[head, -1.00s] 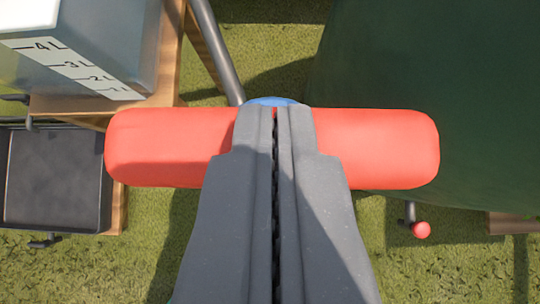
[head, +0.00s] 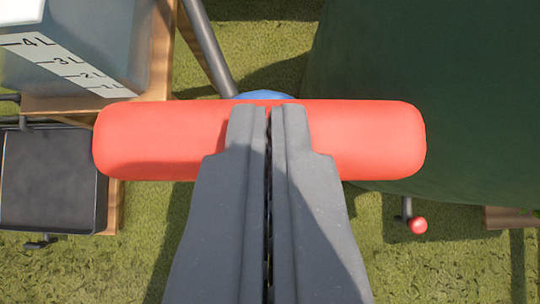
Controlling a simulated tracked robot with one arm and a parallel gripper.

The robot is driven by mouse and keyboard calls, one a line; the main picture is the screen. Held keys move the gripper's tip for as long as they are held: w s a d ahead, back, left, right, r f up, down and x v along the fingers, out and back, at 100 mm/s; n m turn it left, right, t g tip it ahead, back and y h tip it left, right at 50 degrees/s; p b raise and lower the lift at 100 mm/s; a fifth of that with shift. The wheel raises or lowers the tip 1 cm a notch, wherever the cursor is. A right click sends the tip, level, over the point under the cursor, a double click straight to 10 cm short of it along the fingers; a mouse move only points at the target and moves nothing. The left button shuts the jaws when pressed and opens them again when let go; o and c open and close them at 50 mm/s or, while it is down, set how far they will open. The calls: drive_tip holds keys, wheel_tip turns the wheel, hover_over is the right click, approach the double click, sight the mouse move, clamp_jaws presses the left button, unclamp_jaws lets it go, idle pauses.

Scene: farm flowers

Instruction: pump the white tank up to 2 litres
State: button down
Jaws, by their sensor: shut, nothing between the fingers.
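The white tank (head: 95,35) stands at the top left, with a scale strip (head: 65,62) marked in litres down its side. I cannot make out a water level in it. A red pump handle (head: 375,138) lies crosswise in the middle of the head view, with a blue part (head: 263,95) just behind it. My gripper (head: 268,110) is shut and empty. Its fingers lie over the middle of the red handle in the picture and hide that part. I cannot tell whether they touch it.
A dark green rounded tank (head: 430,90) fills the upper right. A small red knob (head: 417,225) sits below it. A black tray (head: 50,180) is at the left beside a wooden stand (head: 150,85). A grey pipe (head: 208,45) runs behind the handle. Grass lies below.

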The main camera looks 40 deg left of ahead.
drive_tip(key=r+p+v, duration=0.1)
drive_tip(key=p+v, duration=0.1)
drive_tip(key=v, duration=0.9)
drive_tip(key=shift+w+a, duration=0.2)
drive_tip(key=shift+w, duration=0.2)
